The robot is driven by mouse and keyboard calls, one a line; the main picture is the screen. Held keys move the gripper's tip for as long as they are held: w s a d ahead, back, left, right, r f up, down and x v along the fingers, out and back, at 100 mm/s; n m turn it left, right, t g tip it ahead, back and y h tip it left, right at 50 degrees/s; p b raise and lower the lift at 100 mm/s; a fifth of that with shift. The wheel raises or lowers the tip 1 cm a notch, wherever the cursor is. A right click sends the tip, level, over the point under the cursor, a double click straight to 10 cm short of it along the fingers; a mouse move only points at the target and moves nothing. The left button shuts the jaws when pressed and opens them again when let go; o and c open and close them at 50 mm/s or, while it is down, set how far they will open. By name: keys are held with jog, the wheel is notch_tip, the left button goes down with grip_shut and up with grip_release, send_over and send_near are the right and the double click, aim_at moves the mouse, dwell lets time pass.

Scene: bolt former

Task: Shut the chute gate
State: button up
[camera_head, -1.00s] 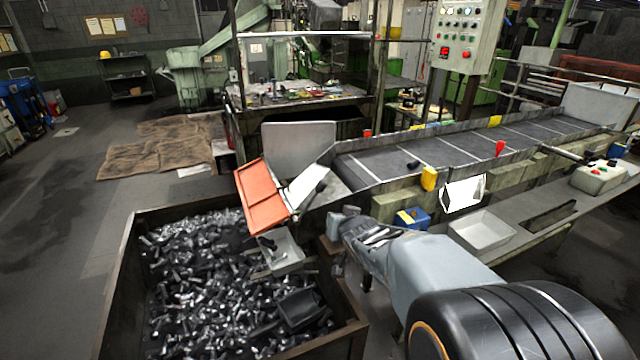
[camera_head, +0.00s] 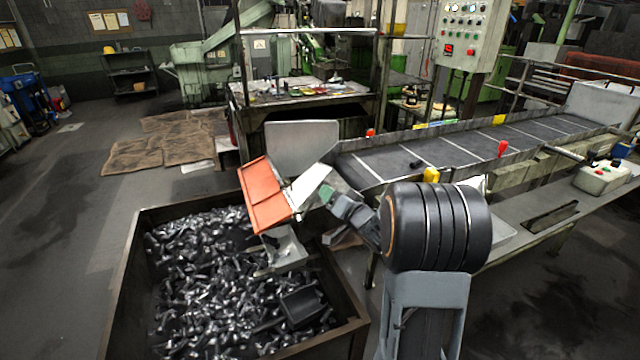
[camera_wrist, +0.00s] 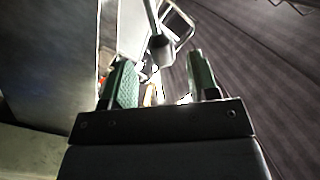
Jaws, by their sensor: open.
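An orange-red panel (camera_head: 266,195), apparently the chute gate, stands tilted at the lower end of the chute, above the bolt bin. The pale metal chute surface (camera_head: 308,184) slopes beside it. My gripper (camera_head: 328,195) is at the right side of the chute mouth, close to the panel but apart from it. In the wrist view my gripper (camera_wrist: 163,82) is open, with green pads on both fingers. A rod with a rounded dark end (camera_wrist: 160,45), probably the gate lever, shows ahead between the fingers. I cannot tell if they touch it. My arm hides the lever in the head view.
A bin (camera_head: 135,285) full of bolts stands below the chute, with a dark scoop (camera_head: 302,307) in it. The conveyor (camera_head: 450,150) runs to the right, with red and yellow parts along its edges. A control box (camera_head: 600,177) sits on the right ledge.

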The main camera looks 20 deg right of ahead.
aim_at(320, 185)
jog(key=w, duration=0.3)
jog(key=w+a+p, duration=0.1)
jog(key=w, duration=0.2)
jog(key=shift+w+a, duration=0.2)
jog(key=shift+w, duration=0.1)
jog(key=shift+c, duration=0.2)
grip_shut()
